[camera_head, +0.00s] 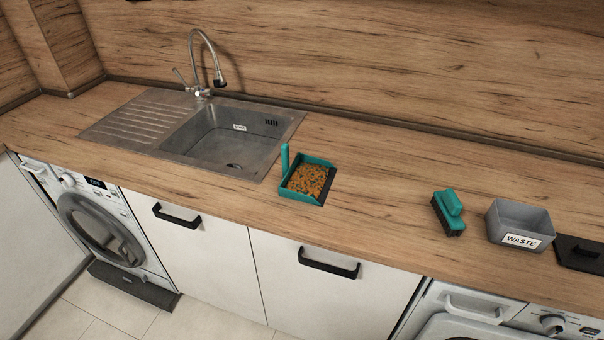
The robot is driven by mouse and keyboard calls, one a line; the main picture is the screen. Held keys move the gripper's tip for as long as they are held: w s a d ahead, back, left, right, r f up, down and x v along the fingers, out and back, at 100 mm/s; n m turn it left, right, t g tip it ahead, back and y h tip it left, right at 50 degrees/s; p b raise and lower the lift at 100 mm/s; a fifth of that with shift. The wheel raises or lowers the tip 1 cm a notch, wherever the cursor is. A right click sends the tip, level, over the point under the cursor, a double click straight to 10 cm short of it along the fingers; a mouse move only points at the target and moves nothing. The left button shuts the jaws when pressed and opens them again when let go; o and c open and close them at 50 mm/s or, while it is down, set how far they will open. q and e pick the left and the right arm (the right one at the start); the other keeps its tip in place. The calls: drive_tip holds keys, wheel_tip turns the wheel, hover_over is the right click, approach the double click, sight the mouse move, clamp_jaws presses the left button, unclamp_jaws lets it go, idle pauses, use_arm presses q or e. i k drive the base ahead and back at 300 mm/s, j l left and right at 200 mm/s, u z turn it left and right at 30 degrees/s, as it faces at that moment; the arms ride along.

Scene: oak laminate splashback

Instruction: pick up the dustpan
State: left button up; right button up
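A teal dustpan (287,188) sits on the wooden worktop just right of the sink. Its short teal handle (285,159) stands up at its left side. Orange and dark crumbs (308,180) lie in the pan. A teal brush (448,212) with dark bristles lies on the worktop to the right of the dustpan, apart from it. Neither of my grippers shows in the head view.
A grey bin labelled WASTE (520,224) stands at the right, with a dark flat lid (581,254) beside it. The steel sink (226,142) and tap (203,62) are left of the dustpan. Worktop (380,190) between dustpan and brush is clear.

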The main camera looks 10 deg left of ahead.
sight(308, 179)
drive_tip(key=z, duration=1.25)
drive_tip(key=u, duration=1.45)
drive_tip(key=k+j+z, duration=0.1)
drive_tip(key=j+z, duration=0.2)
drive_tip(key=k+j+z, duration=0.1)
drive_tip(key=z, duration=0.2)
drive_tip(key=j, duration=0.1)
